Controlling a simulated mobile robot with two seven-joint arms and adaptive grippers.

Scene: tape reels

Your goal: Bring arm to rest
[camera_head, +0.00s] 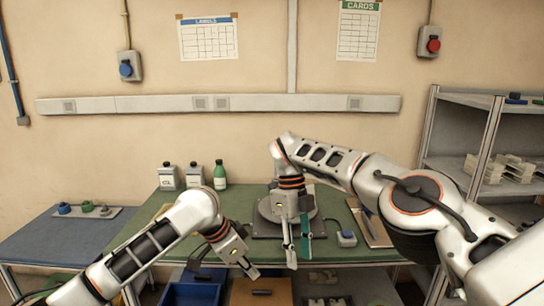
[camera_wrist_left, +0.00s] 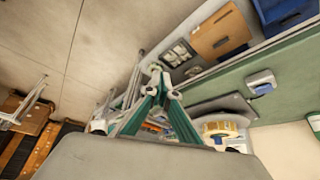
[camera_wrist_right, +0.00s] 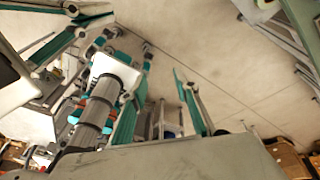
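My left gripper (camera_head: 243,268) hangs at the front edge of the green worktable (camera_head: 150,240), angled down to the right. In the left wrist view its teal fingers (camera_wrist_left: 163,80) come together at the tips, with nothing seen between them. My right gripper (camera_head: 298,258) points down over the table, in front of the round grey turntable (camera_head: 268,210). In the right wrist view its fingers (camera_wrist_right: 162,70) stand apart and hold nothing. My right arm reaches in from the right and bends down at the wrist.
A small grey box with a blue button (camera_head: 347,238) and a clipboard (camera_head: 376,228) lie at the right. Bins (camera_head: 190,290) sit below the front edge. A shelf (camera_head: 470,150) stands at right.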

